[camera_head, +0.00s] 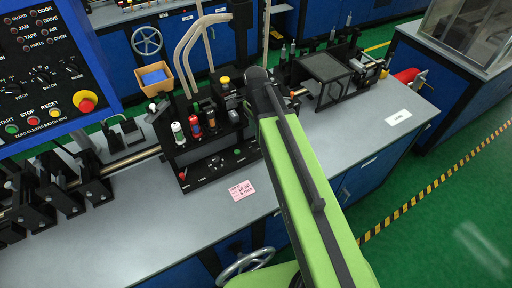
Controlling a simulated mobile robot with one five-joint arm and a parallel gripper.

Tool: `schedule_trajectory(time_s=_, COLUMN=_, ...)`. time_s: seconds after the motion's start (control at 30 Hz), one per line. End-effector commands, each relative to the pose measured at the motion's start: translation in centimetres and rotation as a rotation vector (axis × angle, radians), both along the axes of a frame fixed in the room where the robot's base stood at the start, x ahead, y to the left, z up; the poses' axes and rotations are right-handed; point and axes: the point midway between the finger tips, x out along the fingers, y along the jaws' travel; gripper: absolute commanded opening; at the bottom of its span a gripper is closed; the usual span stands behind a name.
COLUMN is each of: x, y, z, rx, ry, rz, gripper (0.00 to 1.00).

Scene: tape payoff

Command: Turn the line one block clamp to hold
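A black block-like fixture (212,160) stands on the grey bench, with small bottles and knobs on top and small levers on its front face. I cannot tell which part is the line one block clamp, or whether it is turned to hold. My green arm rises from the bottom edge and ends in a dark joint over the right side of this fixture. My gripper is not visible; it may be hidden behind the arm. The arm also covers part of the bench to the right of the fixture.
A blue control panel (45,65) fills the upper left. Black roller stands (62,188) and a shaft lie left on the bench (110,235). A pink note (242,190) lies in front of the fixture. A black frame (325,75) stands right. A handwheel (245,264) is below.

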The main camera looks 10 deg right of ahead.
Motion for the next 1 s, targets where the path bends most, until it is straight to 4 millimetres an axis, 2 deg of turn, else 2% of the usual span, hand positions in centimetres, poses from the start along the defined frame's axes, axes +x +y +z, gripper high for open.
schedule_trajectory(time_s=0.03, x=0.0, y=0.0, z=-2.2, rx=0.0, ry=0.0, rz=0.0, gripper=0.33)
schedule_trajectory(time_s=0.23, x=0.0, y=0.0, z=-4.9, rx=0.0, ry=0.0, rz=0.0, gripper=0.33)
schedule_trajectory(time_s=0.57, x=0.0, y=-0.1, z=-4.9, rx=0.0, ry=0.0, rz=-0.001, gripper=0.31)
schedule_trajectory(time_s=0.8, x=0.0, y=-0.1, z=-4.9, rx=0.0, ry=0.0, rz=-0.001, gripper=0.0)
schedule_trajectory(time_s=1.0, x=0.0, y=-0.1, z=-4.9, rx=0.0, ry=0.0, rz=-0.001, gripper=0.0)
